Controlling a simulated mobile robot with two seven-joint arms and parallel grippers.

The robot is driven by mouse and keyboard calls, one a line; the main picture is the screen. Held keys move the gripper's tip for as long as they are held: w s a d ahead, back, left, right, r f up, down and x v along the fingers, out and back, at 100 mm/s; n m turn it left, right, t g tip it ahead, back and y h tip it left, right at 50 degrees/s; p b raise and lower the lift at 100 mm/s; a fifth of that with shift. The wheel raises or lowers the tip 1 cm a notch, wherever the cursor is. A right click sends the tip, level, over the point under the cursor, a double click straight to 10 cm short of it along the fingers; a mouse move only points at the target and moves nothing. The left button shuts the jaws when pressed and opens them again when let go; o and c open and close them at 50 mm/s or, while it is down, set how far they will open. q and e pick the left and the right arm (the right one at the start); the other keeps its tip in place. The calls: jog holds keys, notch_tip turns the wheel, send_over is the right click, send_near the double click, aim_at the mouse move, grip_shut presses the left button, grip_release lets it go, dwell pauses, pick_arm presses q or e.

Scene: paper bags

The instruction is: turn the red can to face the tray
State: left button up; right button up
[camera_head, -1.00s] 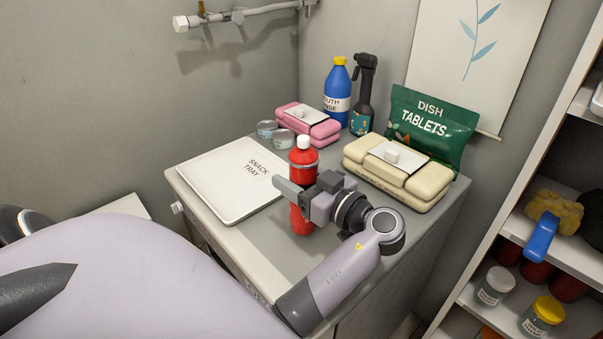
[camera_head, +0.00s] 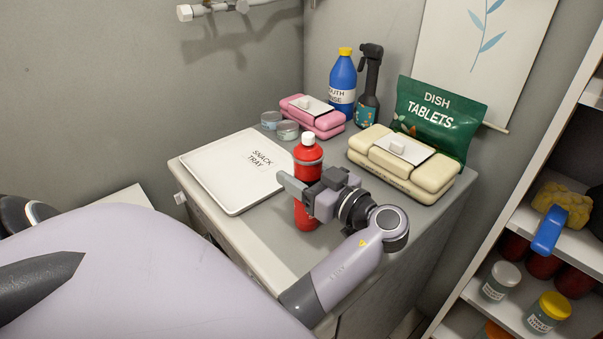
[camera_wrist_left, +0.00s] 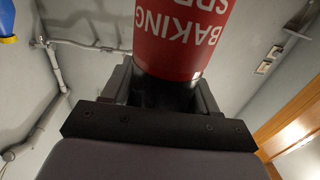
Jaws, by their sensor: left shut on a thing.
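The red can (camera_head: 308,153), a tall red spray can with a white cap, stands upright at the right edge of the white snack tray (camera_head: 212,187). My left gripper (camera_head: 302,189) is shut around the can's middle and hides part of it in the head view. In the left wrist view the can (camera_wrist_left: 182,38) rises between the fingers, with white lettering reading "BAKING" upside down and facing that camera. No lettering shows on the can in the head view. The tray lies flat with "SNACK TRAY" on its right part. My right gripper is not in view.
Behind the can stand two small tins (camera_head: 287,130), pink stacked packs (camera_head: 318,127), a blue bottle (camera_head: 343,85) and a dark spray bottle (camera_head: 369,95). Cream packs (camera_head: 432,172) and a green dish tablets bag (camera_head: 440,122) are at right.

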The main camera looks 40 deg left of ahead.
pick_arm(q)
jog(key=o, duration=1.3)
jog(key=shift+o, duration=0.2)
notch_tip(320, 180, up, 20)
jog(key=b, duration=0.1)
